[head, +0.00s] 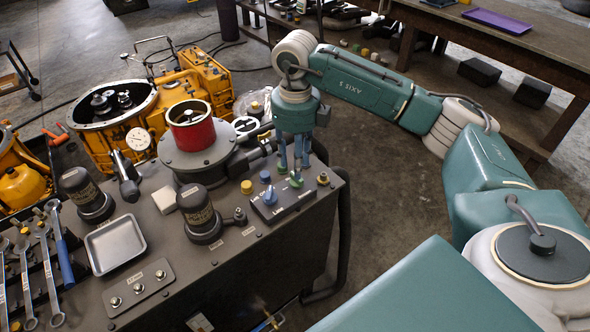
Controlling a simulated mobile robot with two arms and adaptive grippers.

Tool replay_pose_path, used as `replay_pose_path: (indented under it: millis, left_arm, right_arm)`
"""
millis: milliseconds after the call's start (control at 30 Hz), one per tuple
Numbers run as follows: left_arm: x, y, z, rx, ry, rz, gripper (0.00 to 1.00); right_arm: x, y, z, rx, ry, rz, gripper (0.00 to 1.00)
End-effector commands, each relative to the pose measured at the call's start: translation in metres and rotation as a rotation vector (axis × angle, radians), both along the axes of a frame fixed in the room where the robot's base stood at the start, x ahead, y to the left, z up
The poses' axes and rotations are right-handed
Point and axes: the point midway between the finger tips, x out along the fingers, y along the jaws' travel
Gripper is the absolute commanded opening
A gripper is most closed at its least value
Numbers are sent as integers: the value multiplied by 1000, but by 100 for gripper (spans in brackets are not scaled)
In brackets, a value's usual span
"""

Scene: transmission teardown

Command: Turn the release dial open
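A grey control box (284,207) with printed labels sits on the front right part of the dark bench top. A blue knob (269,195) stands on its left part. Which control is the release dial I cannot tell for sure. My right gripper (295,175) points down over the back right part of the box, to the right of the blue knob. Its fingertips are close to a small green part there. The fingers partly hide that spot, and I cannot tell whether they touch it or grip it. My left gripper is not in view.
A red ring-shaped part (191,133) sits on a round grey fixture behind the box. Black cylinders (202,214), a metal tray (115,244) and wrenches (46,270) occupy the bench (240,265). Orange transmission housings (115,115) stand behind. The floor right of the bench is open.

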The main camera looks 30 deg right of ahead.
Motion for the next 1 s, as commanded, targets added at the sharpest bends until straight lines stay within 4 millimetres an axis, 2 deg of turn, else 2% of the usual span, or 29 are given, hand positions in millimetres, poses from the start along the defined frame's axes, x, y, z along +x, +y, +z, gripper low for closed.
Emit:
replay_pose_path:
  millis: [100,300,633,667,833,1000]
  left_arm:
    - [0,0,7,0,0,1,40]
    - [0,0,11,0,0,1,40]
    - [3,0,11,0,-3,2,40]
    - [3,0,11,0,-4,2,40]
    - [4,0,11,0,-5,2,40]
    - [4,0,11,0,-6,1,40]
  right_arm:
    - [-1,0,-20,0,3,0,36]
    - [0,1,-42,1,1,0,36]
    - [0,1,-47,2,-2,1,36]
    - [0,1,-46,2,-2,1,34]
    - [0,1,-46,2,-2,1,1]
    - [0,1,-46,2,-2,2,0]
